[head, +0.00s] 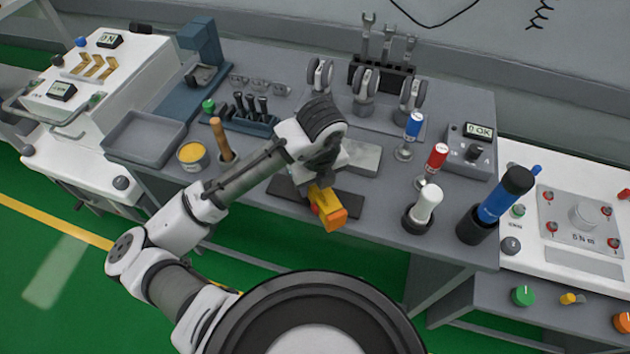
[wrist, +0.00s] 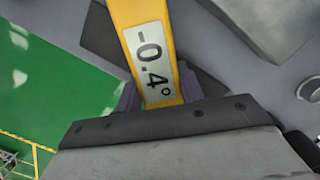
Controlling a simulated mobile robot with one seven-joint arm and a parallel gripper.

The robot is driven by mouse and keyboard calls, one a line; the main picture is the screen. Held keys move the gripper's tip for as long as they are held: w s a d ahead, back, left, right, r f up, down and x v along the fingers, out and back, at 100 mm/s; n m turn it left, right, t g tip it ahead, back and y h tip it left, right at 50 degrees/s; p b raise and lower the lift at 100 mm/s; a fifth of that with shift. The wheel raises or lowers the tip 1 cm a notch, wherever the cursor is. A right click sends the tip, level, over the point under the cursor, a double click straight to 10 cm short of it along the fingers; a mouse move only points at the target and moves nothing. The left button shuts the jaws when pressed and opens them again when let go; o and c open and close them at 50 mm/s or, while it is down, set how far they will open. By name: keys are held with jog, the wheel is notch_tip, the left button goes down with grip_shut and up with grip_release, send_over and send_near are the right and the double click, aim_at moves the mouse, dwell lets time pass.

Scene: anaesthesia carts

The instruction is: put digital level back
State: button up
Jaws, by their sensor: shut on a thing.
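The digital level is a yellow bar with orange ends (head: 330,212), and in the wrist view its display reads -0.4° (wrist: 152,62). My gripper (head: 319,187) is shut on it, with a purple-grey finger on each side in the wrist view. The level is over the front part of the grey bench, at a dark flat pad (head: 345,201). The pad also shows beside the level in the wrist view (wrist: 98,36). I cannot tell whether the level touches the pad. My gripper hides part of the level.
A grey block (head: 362,158) lies behind the pad. Right stand a white-topped cylinder (head: 424,208), red (head: 437,157) and blue (head: 413,125) handled tools, and a blue-black cylinder (head: 497,204).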

jog(key=o, duration=1.1)
jog(key=shift+o, duration=0.2)
notch_tip(320, 180, up, 12)
jog(key=s+p, duration=0.1)
jog(key=shift+s+d, duration=0.15)
jog(key=shift+d, duration=0.2)
jog(key=shift+r, duration=0.15)
